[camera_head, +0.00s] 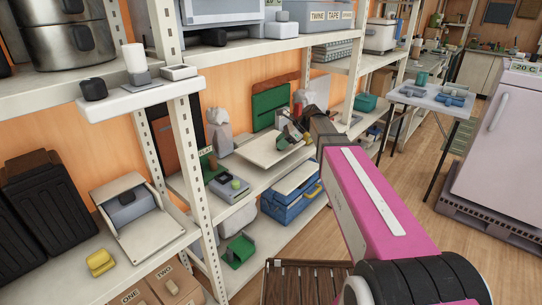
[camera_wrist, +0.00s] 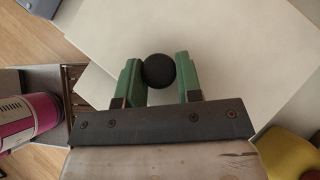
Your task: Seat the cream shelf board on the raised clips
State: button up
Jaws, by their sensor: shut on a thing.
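The cream shelf board (camera_head: 262,152) is a flat pale panel, held at a slant to the shelf lines in the middle bay of the rack. It fills much of the wrist view (camera_wrist: 225,50) below the fingers. My gripper (camera_head: 289,133) is over the board's right part. In the wrist view its two green fingers (camera_wrist: 158,78) are shut on a round black knob (camera_wrist: 159,71) over the board. The join between knob and board is hidden. I cannot make out the raised clips, nor whether the board touches anything beneath it.
A green panel (camera_head: 269,106) and a grey bag (camera_head: 218,133) stand behind. A blue toolbox (camera_head: 290,200) is below. A perforated rack post (camera_head: 193,165) rises left. Open floor lies right.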

jog(key=shift+r, duration=1.3)
